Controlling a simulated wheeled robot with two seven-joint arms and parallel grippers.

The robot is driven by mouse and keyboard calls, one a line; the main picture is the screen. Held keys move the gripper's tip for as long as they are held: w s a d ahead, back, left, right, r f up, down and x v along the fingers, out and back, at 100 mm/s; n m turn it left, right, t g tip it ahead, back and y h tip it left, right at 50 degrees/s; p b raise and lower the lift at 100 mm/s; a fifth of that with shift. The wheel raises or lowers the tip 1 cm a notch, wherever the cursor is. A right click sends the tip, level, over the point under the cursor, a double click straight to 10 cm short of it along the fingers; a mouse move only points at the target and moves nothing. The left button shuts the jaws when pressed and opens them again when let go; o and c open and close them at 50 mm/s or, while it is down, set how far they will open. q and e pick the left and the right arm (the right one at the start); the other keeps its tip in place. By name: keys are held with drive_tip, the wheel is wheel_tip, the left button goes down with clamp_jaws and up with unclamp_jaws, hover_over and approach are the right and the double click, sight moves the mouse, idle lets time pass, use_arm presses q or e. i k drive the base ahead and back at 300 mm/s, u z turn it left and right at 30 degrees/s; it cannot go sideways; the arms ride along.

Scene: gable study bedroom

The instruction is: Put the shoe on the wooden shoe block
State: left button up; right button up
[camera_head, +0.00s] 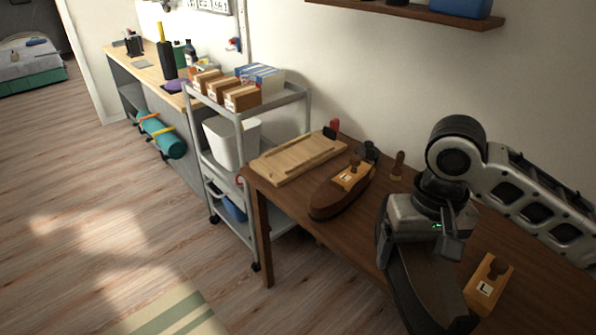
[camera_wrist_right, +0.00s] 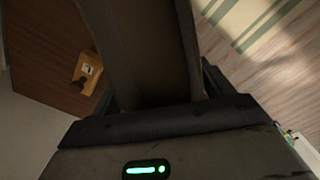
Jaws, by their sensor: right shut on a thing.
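My right gripper (camera_head: 420,248) is shut on a dark brown shoe (camera_head: 432,290), held over the front edge of the wooden table. The shoe also fills the top middle of the right wrist view (camera_wrist_right: 150,50). A light wooden shoe block (camera_head: 490,283) with an "L" label and a dark knob lies on the table to the right of the held shoe, apart from it in the picture. The block also shows at left in the right wrist view (camera_wrist_right: 86,72). The sole and far end of the held shoe are partly hidden. My left gripper is not in view.
A second brown shoe (camera_head: 327,202) with a labelled wooden block (camera_head: 352,177) in it stands on the table (camera_head: 285,196). Behind it are a wooden board (camera_head: 295,160) and a small wooden-handled item (camera_head: 397,166). A grey cart (camera_head: 240,118) with boxes stands at left.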

sight(296, 155)
drive_tip(key=u, duration=0.8)
drive_tip(key=i, duration=1.95)
drive_tip(key=z, duration=0.8)
